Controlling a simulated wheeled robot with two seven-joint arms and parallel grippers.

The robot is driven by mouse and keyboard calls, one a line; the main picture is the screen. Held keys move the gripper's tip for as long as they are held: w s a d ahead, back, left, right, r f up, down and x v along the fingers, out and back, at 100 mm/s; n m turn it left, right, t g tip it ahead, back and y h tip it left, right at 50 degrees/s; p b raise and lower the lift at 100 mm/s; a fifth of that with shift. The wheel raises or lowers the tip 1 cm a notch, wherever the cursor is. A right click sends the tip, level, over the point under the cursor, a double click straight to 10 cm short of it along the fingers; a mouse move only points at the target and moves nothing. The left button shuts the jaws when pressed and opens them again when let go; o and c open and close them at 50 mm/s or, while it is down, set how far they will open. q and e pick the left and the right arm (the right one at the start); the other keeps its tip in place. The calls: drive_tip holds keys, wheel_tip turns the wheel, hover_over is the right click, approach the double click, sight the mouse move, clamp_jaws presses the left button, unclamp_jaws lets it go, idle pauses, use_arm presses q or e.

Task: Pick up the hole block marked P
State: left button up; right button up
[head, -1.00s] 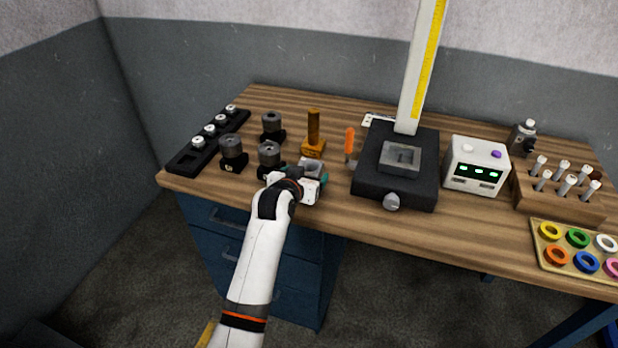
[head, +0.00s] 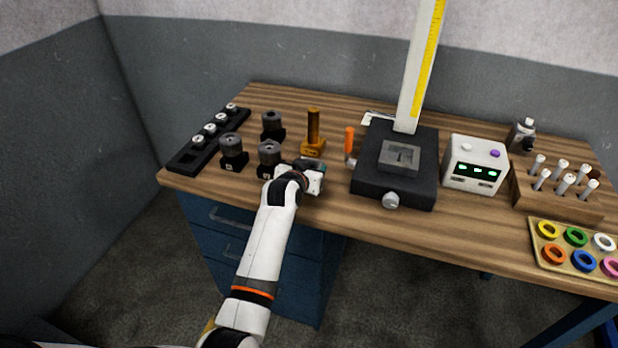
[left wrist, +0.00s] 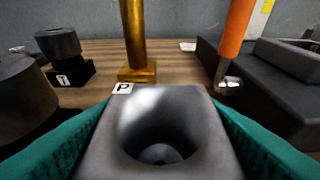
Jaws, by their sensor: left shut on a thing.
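My left gripper (head: 314,170) is at the front of the bench, beside the dark round parts on its left. In the left wrist view its teal fingers lie along both sides of a grey block (left wrist: 205,155) with a round hole. The gripper is shut on this block. A white tag with a black P (left wrist: 123,88) shows at the block's far left edge. In the head view the gripper mostly hides the block. I cannot tell whether the block is clear of the bench. My right gripper is not in view.
Behind the block stands a brass post (head: 313,128) on a square base. An orange-handled tool (head: 349,142) and a black gauge base (head: 365,182) are to the right. Dark round parts (head: 231,147) on small stands are to the left, one tagged T (left wrist: 63,79).

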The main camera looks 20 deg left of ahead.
use_arm(q)
clamp_jaws()
drive_tip(key=shift+w+r, duration=0.15)
drive_tip(key=shift+r, duration=0.1)
drive_tip(key=shift+r, duration=0.1)
